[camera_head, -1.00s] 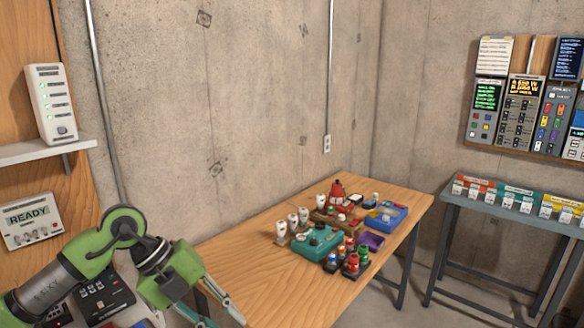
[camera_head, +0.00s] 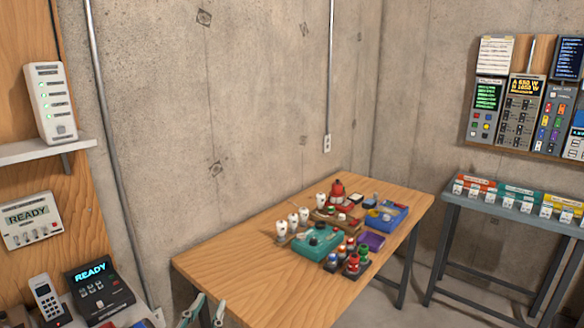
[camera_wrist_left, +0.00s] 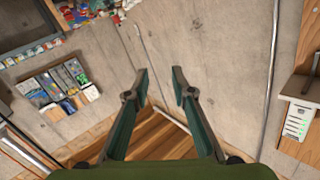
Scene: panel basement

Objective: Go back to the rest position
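My left gripper (camera_head: 205,311) shows only by its fingertips at the bottom edge of the head view, in front of the near left corner of the wooden table (camera_head: 240,262). In the left wrist view, the left gripper (camera_wrist_left: 159,88) has its two fingers spread apart with nothing between them. The wooden table top (camera_wrist_left: 160,137) lies beyond the fingers there. The rest of my left arm is out of the head view. My right gripper is in neither view.
Bulbs, a teal box (camera_head: 318,241), a blue tray (camera_head: 386,215) and small coloured parts stand on the table's far half; its near half is bare. A white shelf (camera_head: 40,150), a phone (camera_head: 46,298) and a READY device (camera_head: 97,288) are at left. A grey table (camera_head: 505,200) stands right.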

